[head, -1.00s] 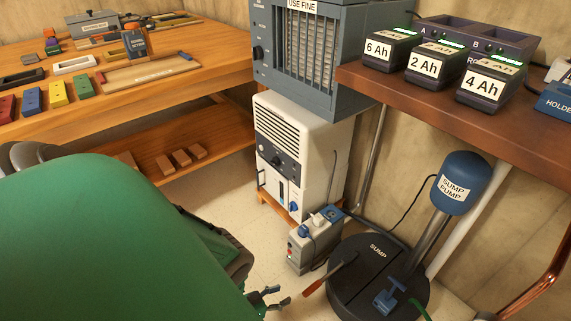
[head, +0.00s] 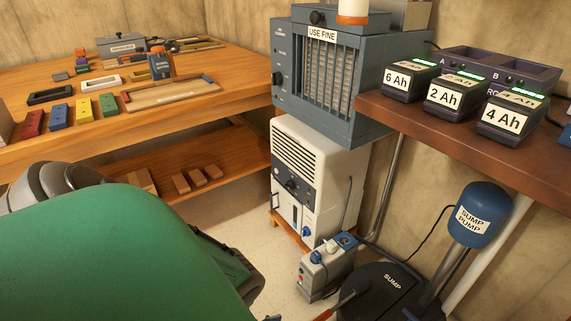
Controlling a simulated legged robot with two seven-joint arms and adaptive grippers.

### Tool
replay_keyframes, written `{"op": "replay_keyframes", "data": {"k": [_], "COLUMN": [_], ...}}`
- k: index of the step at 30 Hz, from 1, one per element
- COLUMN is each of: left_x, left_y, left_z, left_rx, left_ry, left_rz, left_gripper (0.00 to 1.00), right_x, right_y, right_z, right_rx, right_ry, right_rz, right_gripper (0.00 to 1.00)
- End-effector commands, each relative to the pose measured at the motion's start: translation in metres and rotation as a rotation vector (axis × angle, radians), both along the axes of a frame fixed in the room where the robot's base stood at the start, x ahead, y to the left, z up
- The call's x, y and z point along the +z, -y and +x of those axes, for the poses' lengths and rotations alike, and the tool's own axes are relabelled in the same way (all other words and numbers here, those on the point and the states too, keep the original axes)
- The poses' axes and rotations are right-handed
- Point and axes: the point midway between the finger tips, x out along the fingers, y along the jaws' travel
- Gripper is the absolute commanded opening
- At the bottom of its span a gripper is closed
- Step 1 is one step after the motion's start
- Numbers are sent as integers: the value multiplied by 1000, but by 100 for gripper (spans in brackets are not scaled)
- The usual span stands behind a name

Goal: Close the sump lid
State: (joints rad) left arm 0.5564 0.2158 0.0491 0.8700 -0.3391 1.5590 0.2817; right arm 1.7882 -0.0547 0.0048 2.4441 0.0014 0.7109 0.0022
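The black round sump lid (head: 372,292), marked SUMP, is low in the head view, right of centre, with its near part cut off by the bottom edge. I cannot tell from this angle whether it is fully seated. A handle with a red grip (head: 327,314) reaches out from its left side, partly cut off. A blue sump pump (head: 474,214) stands on its grey pipe at the right of the lid. My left gripper (head: 272,318) shows only as a small tip at the bottom edge, left of the handle; its opening is hidden. My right gripper is not in view.
A grey box with blue knobs (head: 326,268) stands on the floor just behind and left of the lid. A white dehumidifier-like unit (head: 318,165) is behind it. A brown shelf (head: 465,135) overhangs at the right. Bare floor (head: 250,235) lies to the left.

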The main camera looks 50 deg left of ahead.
Motion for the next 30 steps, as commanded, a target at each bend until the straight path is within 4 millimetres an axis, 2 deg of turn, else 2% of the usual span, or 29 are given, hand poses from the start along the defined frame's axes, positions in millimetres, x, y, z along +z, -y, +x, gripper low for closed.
{"op": "replay_keyframes", "data": {"k": [6, 13, 18, 30], "left_x": [15, 28, 32, 32], "left_y": [-7, -13, -14, -14], "left_z": [-46, -81, -91, -92], "left_rx": [1, 2, 1, 0], "left_ry": [-6, -3, -1, -1], "left_rz": [-1, 0, -1, -1], "left_gripper": [41, 41, 41, 41], "right_x": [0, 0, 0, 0], "right_y": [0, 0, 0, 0], "right_z": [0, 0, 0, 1], "right_rx": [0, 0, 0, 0], "right_ry": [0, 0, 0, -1], "right_rz": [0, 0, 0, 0], "right_gripper": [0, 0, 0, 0]}}
